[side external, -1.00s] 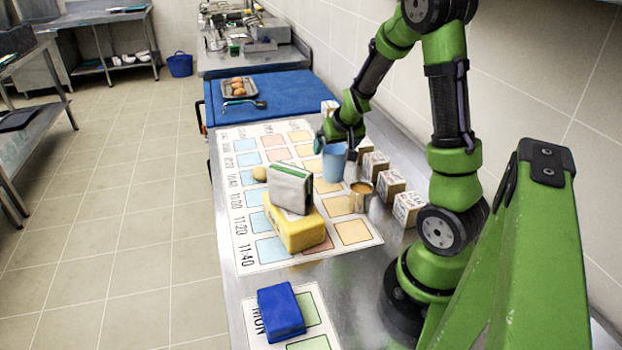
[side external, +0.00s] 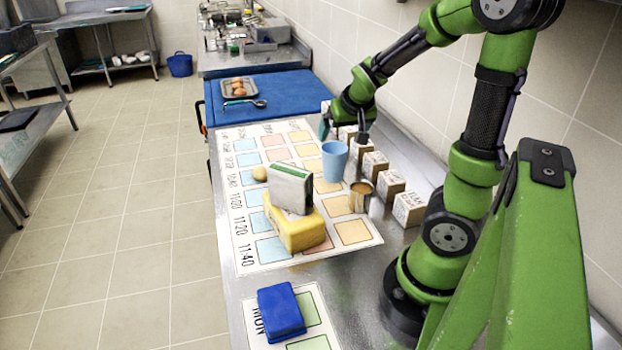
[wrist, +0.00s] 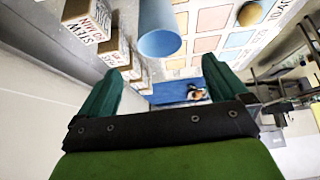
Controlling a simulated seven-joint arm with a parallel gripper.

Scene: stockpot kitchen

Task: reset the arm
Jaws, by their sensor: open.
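My gripper (side external: 343,133) is in the air above the row of labelled boxes, just behind the blue cup (side external: 334,162) in the side view. Its two green fingers are spread with nothing between them, as the wrist view (wrist: 158,90) also shows. The blue cup stands on the printed chart (side external: 243,238) and is apart from the fingers. It also shows in the wrist view (wrist: 158,25), above the fingers.
Labelled boxes (side external: 409,208) line the wall side of the steel counter. A metal cup (side external: 361,197), a yellow block (side external: 296,232) with a grey-and-green item (side external: 289,187) on it, and a blue block (side external: 280,311) stand nearer. A blue board (side external: 290,92) holds an egg tray (side external: 238,90).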

